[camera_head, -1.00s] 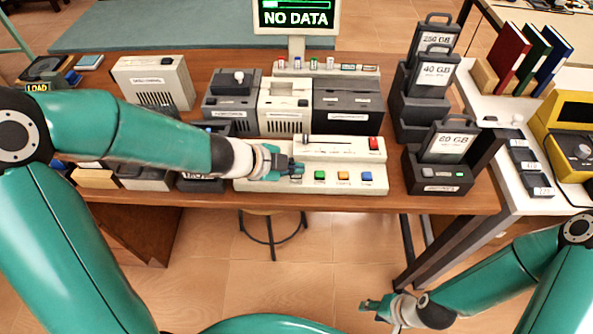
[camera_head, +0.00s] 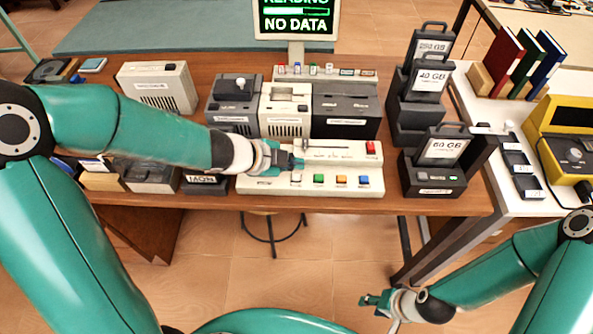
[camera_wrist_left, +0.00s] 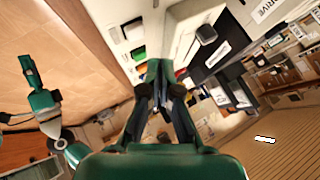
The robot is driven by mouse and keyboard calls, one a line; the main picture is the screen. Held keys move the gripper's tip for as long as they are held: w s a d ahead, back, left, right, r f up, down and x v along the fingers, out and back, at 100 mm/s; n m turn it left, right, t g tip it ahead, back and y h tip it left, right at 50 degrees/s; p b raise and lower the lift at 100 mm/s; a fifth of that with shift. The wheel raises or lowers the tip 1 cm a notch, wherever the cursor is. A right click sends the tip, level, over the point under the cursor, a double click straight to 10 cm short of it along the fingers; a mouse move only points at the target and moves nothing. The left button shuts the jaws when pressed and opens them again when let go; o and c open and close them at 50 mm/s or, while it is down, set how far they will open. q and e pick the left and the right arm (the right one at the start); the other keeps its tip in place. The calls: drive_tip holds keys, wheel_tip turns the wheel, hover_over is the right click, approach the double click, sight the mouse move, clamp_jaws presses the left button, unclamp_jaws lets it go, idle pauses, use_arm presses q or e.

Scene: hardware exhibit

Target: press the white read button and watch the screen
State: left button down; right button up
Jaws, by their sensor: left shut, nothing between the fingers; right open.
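The white read button (camera_head: 296,178) is the leftmost of a row of coloured buttons on the cream console (camera_head: 262,187). My left gripper (camera_head: 297,162) is shut and empty, with its fingertips just behind and above the white button. I cannot tell any contact, and the button's face shows clear of the fingers. The left wrist view shows the closed fingers (camera_wrist_left: 160,72) beside the console's buttons. The screen (camera_head: 296,20) at the top reads "READING", cut off at the edge, with a partly filled bar and "NO DATA" below. My right gripper (camera_head: 372,302) is open and empty, low over the floor.
The console also carries a green (camera_head: 318,180), an orange (camera_head: 341,181) and a blue button (camera_head: 364,181), and a red one (camera_head: 370,148) at back right. The labelled 60 GB drive (camera_head: 443,150) stands right of it. Dark and cream units stand behind.

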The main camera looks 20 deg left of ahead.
sight(294, 178)
use_arm(q)
wheel_tip(294, 178, up, 3)
drive_tip(key=p, duration=0.2)
drive_tip(key=shift+r+p, duration=0.2)
drive_tip(key=shift+p, duration=0.1)
drive_tip(key=shift+f, duration=0.1)
idle(0.5)
